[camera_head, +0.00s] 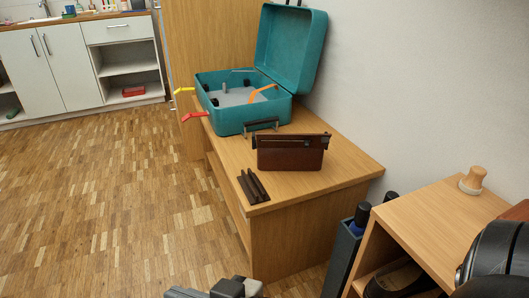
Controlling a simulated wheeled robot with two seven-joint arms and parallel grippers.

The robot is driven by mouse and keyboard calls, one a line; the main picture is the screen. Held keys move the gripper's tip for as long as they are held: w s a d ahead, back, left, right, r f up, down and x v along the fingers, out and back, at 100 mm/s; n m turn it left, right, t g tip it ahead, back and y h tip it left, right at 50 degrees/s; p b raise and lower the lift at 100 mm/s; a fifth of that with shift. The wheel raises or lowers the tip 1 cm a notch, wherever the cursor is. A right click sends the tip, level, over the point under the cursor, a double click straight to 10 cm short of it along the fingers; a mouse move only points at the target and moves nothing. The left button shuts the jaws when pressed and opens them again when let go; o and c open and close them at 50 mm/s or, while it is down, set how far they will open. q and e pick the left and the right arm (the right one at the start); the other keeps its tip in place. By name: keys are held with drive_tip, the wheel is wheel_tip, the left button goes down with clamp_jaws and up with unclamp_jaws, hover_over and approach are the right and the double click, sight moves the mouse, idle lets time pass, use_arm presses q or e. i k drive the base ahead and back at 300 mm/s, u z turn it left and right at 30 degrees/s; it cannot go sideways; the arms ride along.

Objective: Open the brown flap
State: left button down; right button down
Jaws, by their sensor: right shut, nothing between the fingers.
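A reddish-brown box-like piece with a dark upper edge (290,157) stands on the wooden bench, in front of the teal case; its front panel looks like the brown flap and appears closed. My right gripper (238,288) shows only partly at the bottom edge of the head view, shut and empty. It is well below and in front of the brown piece, apart from it. My left gripper is not in view.
An open teal case (239,117) with red and yellow handles sits behind on the bench (345,170). A dark slatted piece (253,186) lies near the bench's front edge. A wooden shelf (430,225) with a knob-shaped object (472,181) stands right. The floor at left is clear.

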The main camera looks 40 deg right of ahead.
sight(316, 141)
drive_tip(key=u, duration=0.5)
drive_tip(key=i, duration=1.35)
drive_tip(key=z, duration=2.85)
